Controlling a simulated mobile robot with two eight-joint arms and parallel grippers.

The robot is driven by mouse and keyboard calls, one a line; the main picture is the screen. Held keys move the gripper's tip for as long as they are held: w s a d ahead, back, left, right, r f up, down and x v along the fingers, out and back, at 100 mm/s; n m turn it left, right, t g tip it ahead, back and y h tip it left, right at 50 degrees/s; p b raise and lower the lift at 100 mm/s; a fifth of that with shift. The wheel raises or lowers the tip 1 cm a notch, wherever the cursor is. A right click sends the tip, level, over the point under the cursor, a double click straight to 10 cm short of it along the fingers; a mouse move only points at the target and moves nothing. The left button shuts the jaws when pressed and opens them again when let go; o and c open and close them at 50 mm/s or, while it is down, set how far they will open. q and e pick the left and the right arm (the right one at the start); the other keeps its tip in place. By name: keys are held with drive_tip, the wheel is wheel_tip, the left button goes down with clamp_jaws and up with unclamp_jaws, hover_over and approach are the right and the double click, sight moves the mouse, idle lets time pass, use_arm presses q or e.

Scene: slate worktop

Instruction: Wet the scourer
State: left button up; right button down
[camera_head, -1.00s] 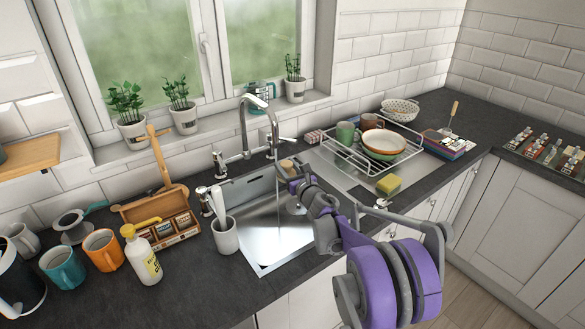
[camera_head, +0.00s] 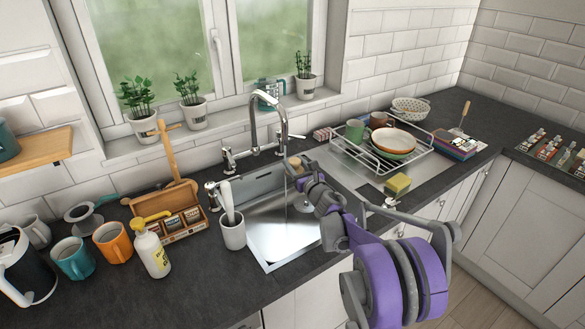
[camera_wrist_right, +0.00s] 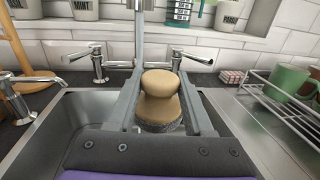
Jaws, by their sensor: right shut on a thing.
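My right gripper (camera_head: 298,168) reaches over the steel sink (camera_head: 262,222) and is shut on a tan, round-knobbed scourer with a darker grey underside. The scourer (camera_wrist_right: 159,100) sits between both fingers in the right wrist view and shows only partly in the head view (camera_head: 295,161). The chrome tap (camera_head: 254,115) stands behind the sink. A faint vertical streak like running water falls from its spout beside the scourer; I cannot tell whether it touches it. My left gripper is not in view.
A yellow-green sponge (camera_head: 397,184) lies on the drainer at the right, near the dish rack (camera_head: 425,150). A white pot with brushes (camera_head: 232,232), a soap bottle (camera_head: 152,250) and mugs (camera_head: 112,243) stand left of the sink. Potted plants line the sill.

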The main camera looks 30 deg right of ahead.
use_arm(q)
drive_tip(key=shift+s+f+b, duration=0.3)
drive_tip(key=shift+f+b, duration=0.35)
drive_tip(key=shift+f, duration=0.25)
use_arm(e)
drive_tip(key=s+d, duration=0.1)
drive_tip(key=s, duration=0.6)
drive_tip(key=shift+d, duration=0.25)
idle(0.3)
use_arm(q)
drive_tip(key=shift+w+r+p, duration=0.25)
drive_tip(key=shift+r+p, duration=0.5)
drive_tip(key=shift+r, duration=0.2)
use_arm(e)
drive_tip(key=s+d+r, duration=0.1)
drive_tip(key=s+r, duration=0.3)
drive_tip(key=shift+s, duration=0.4)
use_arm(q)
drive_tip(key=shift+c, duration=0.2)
